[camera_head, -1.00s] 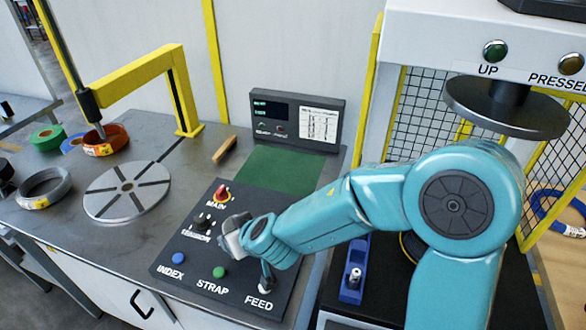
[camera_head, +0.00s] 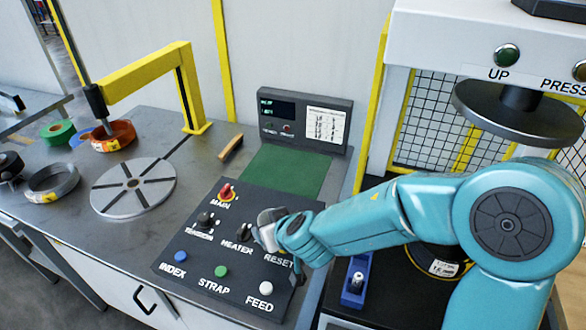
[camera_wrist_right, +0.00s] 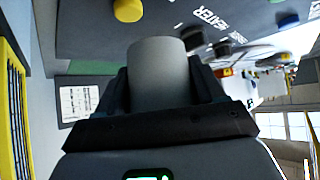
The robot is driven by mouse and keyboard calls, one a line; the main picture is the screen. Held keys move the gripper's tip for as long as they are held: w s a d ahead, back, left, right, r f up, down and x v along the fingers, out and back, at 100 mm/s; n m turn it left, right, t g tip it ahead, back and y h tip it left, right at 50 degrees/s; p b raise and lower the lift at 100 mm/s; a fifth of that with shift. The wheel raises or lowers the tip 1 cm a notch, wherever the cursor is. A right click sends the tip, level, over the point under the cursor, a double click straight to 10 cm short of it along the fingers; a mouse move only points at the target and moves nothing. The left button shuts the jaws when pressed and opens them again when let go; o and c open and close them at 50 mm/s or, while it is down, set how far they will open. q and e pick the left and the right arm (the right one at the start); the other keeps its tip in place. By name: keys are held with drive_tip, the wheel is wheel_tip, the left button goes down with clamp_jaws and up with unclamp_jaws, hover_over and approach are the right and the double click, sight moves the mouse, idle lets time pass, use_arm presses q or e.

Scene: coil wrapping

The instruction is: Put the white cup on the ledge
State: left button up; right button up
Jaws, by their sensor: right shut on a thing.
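My right gripper (camera_head: 268,230) is over the right part of the black control panel (camera_head: 195,255), close to the HEATER knob and the RESET label. It is shut on a plain pale grey-white cylinder (camera_wrist_right: 160,75), which looks like the white cup. The cylinder sits between the dark fingers in the right wrist view, and its rim and opening are not clear. In the head view it shows only as a small pale shape. No other white cup is in sight. I cannot tell which surface is the ledge. My left gripper is not in view.
A round slotted turntable (camera_head: 133,187) sits left of the panel. A display box (camera_head: 305,118) stands behind a green mat (camera_head: 285,170). A press plate (camera_head: 518,110) hangs at right.

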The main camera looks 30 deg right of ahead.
drive_tip(key=shift+d+n+y, duration=0.25)
drive_tip(key=shift+n+y, duration=0.05)
drive_tip(key=shift+n, duration=0.1)
drive_tip(key=shift+w+d+r, duration=0.1)
drive_tip(key=shift+w+d, duration=0.05)
drive_tip(key=w+d+r+m+h+p, duration=0.2)
drive_tip(key=w+d+r+m+p, duration=0.1)
drive_tip(key=w+d+r, duration=0.6)
drive_tip(key=w+d+r+m+h+p, duration=0.25)
drive_tip(key=w+d+r, duration=0.45)
drive_tip(key=w, duration=0.4)
drive_tip(key=shift+g, duration=0.5)
drive_tip(key=d+f, duration=0.1)
drive_tip(key=f, duration=0.5)
drive_tip(key=d+f+p, duration=0.1)
drive_tip(key=f, duration=1)
drive_tip(key=shift+w+d+f, duration=0.35)
drive_tip(key=shift+d, duration=0.05)
drive_tip(key=shift+m, duration=0.25)
wheel_tip(320, 180, down, 6)
drive_tip(key=shift+r, duration=0.25)
